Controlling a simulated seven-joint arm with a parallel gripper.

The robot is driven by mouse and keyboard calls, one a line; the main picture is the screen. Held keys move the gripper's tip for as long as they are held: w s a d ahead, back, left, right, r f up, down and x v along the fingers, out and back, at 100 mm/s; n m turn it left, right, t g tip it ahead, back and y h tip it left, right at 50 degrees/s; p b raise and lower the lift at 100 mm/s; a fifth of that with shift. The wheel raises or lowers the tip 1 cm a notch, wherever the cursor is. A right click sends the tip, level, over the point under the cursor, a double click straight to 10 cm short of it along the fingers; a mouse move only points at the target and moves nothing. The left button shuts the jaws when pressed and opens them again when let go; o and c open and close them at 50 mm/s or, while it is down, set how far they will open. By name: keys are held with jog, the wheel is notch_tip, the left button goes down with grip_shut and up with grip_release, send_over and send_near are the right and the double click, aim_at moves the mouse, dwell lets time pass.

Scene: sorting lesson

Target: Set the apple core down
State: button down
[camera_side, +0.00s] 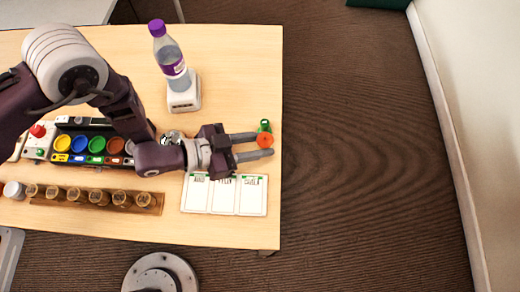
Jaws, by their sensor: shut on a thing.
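My gripper (262,144) reaches in from the left above the table, near its right edge. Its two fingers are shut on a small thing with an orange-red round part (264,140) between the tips. A green part (265,126) sticks out beyond the upper finger. It is too small to tell surely whether this is the apple core; I see no other thing that looks like one. Its height above the table is not clear. A white three-part sorting board (224,208) lies just below the gripper in the picture, its visible panels empty. Its labels are too small to read.
A purple-capped bottle (172,62) stands on a white device (184,98) at the back. A row of coloured round pots (96,145) and a wooden rack of small jars (98,197) are at left, partly behind my arm. The table's (240,60) back right is clear.

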jog(key=shift+f, duration=2)
jog(key=shift+f, duration=0.1)
jog(key=c, duration=1.1)
grip_release()
jog(key=v, duration=1.2)
